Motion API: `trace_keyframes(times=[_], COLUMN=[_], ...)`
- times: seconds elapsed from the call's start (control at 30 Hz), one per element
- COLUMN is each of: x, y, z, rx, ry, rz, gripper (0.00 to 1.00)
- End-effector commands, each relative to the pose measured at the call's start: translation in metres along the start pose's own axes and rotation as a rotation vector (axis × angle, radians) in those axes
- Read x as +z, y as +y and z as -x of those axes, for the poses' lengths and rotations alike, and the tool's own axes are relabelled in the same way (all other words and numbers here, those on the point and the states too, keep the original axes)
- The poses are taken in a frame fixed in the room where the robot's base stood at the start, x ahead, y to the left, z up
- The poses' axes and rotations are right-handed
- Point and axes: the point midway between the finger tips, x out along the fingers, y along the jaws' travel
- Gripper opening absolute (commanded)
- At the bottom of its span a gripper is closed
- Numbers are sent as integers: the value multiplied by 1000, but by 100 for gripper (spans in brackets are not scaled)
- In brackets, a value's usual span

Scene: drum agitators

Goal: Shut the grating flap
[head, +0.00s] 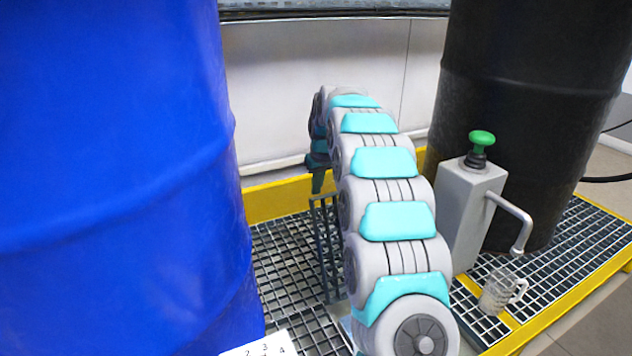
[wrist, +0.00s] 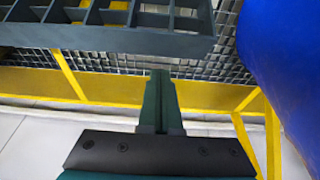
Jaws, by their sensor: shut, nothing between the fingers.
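The grating flap (head: 326,245) is a dark grey barred panel. In the head view it stands steeply raised from the grated floor, partly hidden behind my arm. In the wrist view the flap (wrist: 110,38) crosses the upper left, with its thick edge bar towards me. My gripper (head: 317,188) is dark green and points down at the flap's upper end in the head view. In the wrist view my gripper (wrist: 159,74) is shut and empty, its tips just below the flap's edge bar. I cannot tell whether they touch it.
A blue drum (head: 110,170) stands at left and a black drum (head: 530,110) at right. A grey pump (head: 470,210) with a green knob and a clear mug (head: 496,294) are right of my arm. A yellow frame (head: 272,203) edges the grated floor (head: 283,262).

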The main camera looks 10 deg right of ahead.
Motion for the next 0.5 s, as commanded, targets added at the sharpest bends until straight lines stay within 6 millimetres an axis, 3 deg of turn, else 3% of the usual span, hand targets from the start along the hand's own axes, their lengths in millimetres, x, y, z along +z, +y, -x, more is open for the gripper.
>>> trace_keyframes(times=[0.2, 0.5], x=[17, 22], y=[0, 0], z=[10, 16], rx=[-2, -1], ry=[-6, -4], rz=[-1, -1], gripper=[0, 0])
